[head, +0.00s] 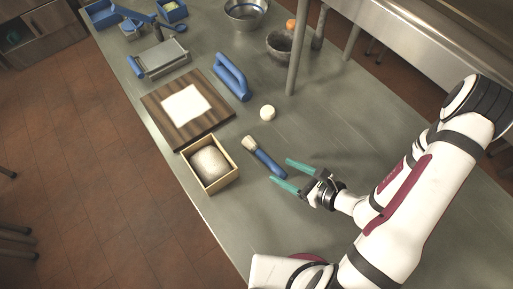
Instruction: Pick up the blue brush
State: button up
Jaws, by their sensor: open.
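The blue brush (266,160) lies on the steel table. It has a blue handle, and its pale bristles point to the upper left. My gripper (285,174) has teal fingers. It is open and empty, with its fingertips close to the handle end of the brush. One finger is on the upper right side of the handle end and the other near its lower end. I cannot tell from this view whether the fingers touch the brush or how high they are above the table.
A wooden box (226,179) with a pale rounded lump stands left of the brush. A white ball (267,113) lies above it. A striped wooden board (217,124), a blue-handled tool (232,77), and a metal bowl (246,11) are farther back. A post (300,50) rises behind the ball.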

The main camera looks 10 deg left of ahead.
aim_at(271, 161)
jog(key=x, duration=0.5)
jog(key=shift+w+a+r, duration=0.25)
jog(key=shift+w+a, duration=0.1)
jog(key=shift+w, duration=0.1)
grip_shut()
